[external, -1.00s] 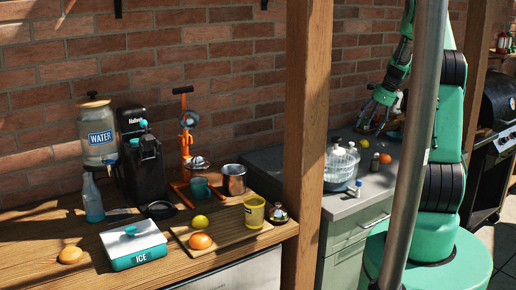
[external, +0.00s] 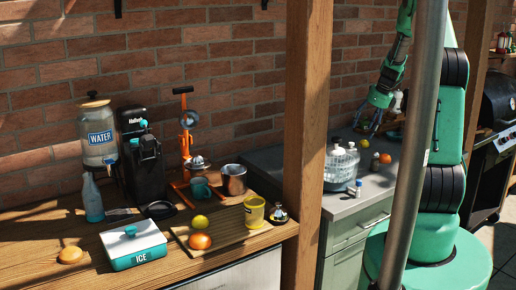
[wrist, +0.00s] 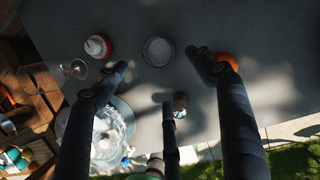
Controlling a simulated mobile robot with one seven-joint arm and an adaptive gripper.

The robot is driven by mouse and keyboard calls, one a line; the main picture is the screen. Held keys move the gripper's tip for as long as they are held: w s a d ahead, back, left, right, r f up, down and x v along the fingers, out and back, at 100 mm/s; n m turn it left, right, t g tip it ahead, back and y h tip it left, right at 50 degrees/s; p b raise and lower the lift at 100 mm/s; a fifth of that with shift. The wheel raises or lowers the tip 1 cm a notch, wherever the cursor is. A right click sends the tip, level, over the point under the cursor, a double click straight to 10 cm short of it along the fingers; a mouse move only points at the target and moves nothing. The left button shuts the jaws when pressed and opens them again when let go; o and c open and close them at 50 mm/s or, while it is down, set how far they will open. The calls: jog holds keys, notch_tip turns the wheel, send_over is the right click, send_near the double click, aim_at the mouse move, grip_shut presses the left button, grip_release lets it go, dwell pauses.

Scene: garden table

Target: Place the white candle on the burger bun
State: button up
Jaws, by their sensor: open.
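My gripper (external: 370,124) is open and empty above the grey counter behind the pole. In the wrist view its dark fingers (wrist: 160,72) are spread wide. A round pale disc, which looks like the white candle (wrist: 158,51) from above, lies on the counter between and slightly beyond the fingertips.
A small jar (wrist: 180,104) and an orange (external: 385,158) are close by. A wooden post (external: 305,120) stands between the counters. The ice box (external: 133,245) is beside the bun.

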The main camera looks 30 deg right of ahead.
jog(key=m, duration=0.2)
jog(key=a+m+h, duration=0.2)
jog(key=m, duration=0.1)
jog(key=shift+s+a+r+m+t, duration=0.2)
jog(key=shift+s+m+t, duration=0.1)
jog(key=shift+s+t, duration=0.1)
jog(key=shift+f, duration=0.1)
jog(key=shift+b+x, duration=0.8)
jog(key=shift+x, duration=3.45)
jog(key=shift+d, duration=0.1)
jog(key=shift+b+x, duration=0.7)
jog(key=shift+x, duration=1.9)
jog(key=shift+w, duration=0.1)
jog(key=shift+c, duration=0.5)
jog(key=c, duration=1.5)
